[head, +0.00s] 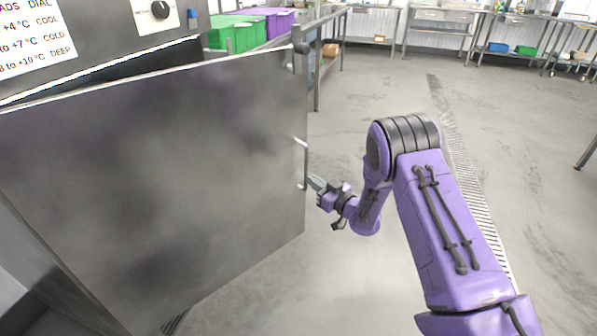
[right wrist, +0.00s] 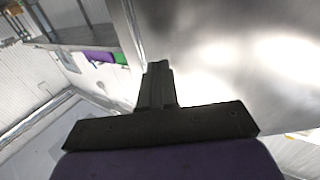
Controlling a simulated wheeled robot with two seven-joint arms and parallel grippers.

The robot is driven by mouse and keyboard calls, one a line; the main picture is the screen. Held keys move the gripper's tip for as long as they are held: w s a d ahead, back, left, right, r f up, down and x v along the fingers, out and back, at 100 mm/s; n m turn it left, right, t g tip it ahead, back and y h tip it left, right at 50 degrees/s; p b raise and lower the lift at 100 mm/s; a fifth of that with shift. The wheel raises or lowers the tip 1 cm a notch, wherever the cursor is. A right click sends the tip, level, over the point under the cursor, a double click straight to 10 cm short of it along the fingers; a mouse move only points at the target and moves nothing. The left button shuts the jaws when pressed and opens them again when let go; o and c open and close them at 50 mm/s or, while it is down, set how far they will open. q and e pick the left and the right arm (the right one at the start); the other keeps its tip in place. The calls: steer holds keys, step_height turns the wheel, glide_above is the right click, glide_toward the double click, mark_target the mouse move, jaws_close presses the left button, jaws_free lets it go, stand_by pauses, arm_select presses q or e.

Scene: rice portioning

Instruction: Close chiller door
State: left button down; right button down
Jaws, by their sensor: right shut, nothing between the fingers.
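The chiller door (head: 160,185) is a large grey metal panel standing ajar at the left in the head view, with a dark gap along its top edge. Its handle (head: 303,165) is on the right edge. My right gripper (head: 313,182) is shut and empty, its tips close beside the door's right edge near the lower end of the handle. In the right wrist view, the shut fingers (right wrist: 158,75) point toward the door's shiny face (right wrist: 230,60). I cannot tell whether they touch it. My left gripper is not in view.
A control panel with a black dial (head: 160,9) sits above the door. Green bins (head: 235,35) and purple bins (head: 272,20) stand on a metal bench behind it. Steel tables (head: 440,18) line the back. The grey floor (head: 370,80) around my right arm is clear, with a drain strip at right.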

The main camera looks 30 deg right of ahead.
mark_target(292, 166)
steer(key=w, duration=0.5)
steer(key=w+a, duration=0.1)
steer(key=w, duration=0.1)
steer(key=shift+w, duration=0.3)
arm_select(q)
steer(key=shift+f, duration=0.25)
